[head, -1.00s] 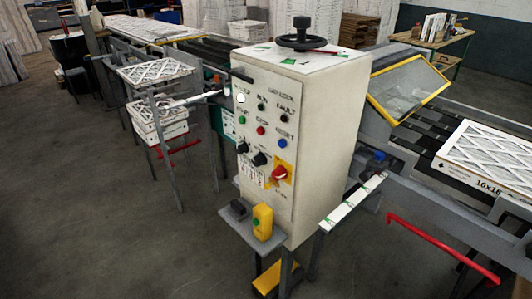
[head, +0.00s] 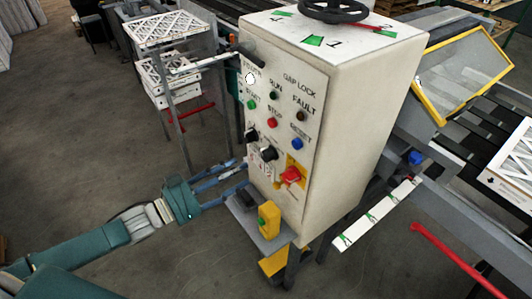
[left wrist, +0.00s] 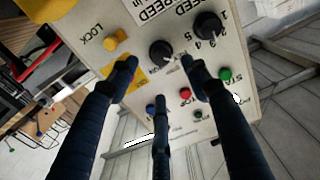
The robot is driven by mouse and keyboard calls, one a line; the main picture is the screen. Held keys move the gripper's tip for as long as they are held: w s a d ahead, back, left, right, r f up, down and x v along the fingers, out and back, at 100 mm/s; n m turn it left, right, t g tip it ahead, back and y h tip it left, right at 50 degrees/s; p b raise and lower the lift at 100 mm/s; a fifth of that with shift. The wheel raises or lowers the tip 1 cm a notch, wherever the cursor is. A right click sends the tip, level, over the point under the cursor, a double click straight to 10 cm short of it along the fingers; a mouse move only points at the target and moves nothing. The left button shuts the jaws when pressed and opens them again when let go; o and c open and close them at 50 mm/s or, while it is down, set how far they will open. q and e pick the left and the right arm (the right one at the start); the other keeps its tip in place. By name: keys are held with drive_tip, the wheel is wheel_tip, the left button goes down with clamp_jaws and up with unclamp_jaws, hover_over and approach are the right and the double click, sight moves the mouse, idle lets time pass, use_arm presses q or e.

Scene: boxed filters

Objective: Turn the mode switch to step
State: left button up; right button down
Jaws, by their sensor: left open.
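The mode switch (head: 267,153) seems to be the right one of two black knobs on the front of the cream control cabinet (head: 350,130). In the left wrist view, where the panel is upside down, this knob (left wrist: 160,50) sits between my fingertips. Its pointer setting is too small to tell. The other black knob (left wrist: 207,25) has a numbered scale. My left gripper (head: 242,173) reaches in from the left at the panel's lower part. In the left wrist view its dark fingers (left wrist: 160,70) are spread open, with nothing held. My right gripper is not in view.
A grey shelf (head: 262,240) with a yellow box (head: 270,220) juts out below. A filter rack (head: 165,30) stands behind left.

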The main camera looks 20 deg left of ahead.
sight(264, 158)
use_arm(q)
drive_tip(key=p+x, duration=0.1)
drive_tip(key=x, duration=0.7)
drive_tip(key=shift+w+a+p, duration=0.1)
drive_tip(key=shift+p, duration=0.25)
drive_tip(key=shift+w+d, duration=0.4)
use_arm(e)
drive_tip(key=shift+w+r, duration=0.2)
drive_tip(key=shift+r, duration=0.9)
use_arm(q)
drive_tip(key=shift+f, duration=0.1)
drive_tip(key=c, duration=1.1)
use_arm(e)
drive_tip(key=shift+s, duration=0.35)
